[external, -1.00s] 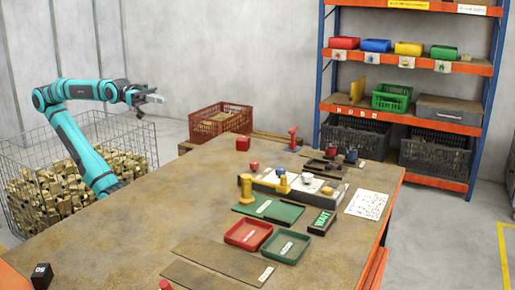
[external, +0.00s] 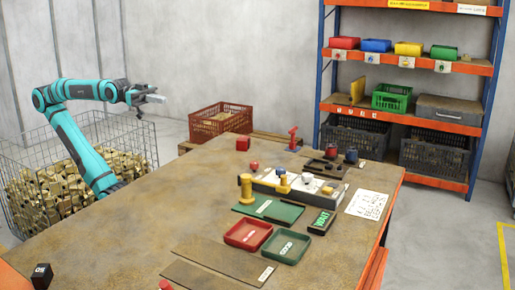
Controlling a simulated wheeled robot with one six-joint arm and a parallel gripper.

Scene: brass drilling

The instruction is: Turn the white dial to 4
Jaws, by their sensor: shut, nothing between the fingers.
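My gripper (external: 155,98) is shut and empty. It is raised in the air at the left, well away from the panel on the table. A low white-and-dark panel (external: 270,182) lies on the table right of centre. A small white knob (external: 308,178) on it looks like the white dial. A yellow knob (external: 282,186) stands to its left and another small yellow piece (external: 327,190) to its right. The dial's numbers and its pointer are too small to read.
A yellow post (external: 246,188) stands at the panel's left end. A red tray (external: 248,234), a green tray (external: 286,246) and a "WAIT" block (external: 321,221) lie in front. A red cube (external: 243,144) and a red clamp-like tool (external: 293,138) stand behind.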

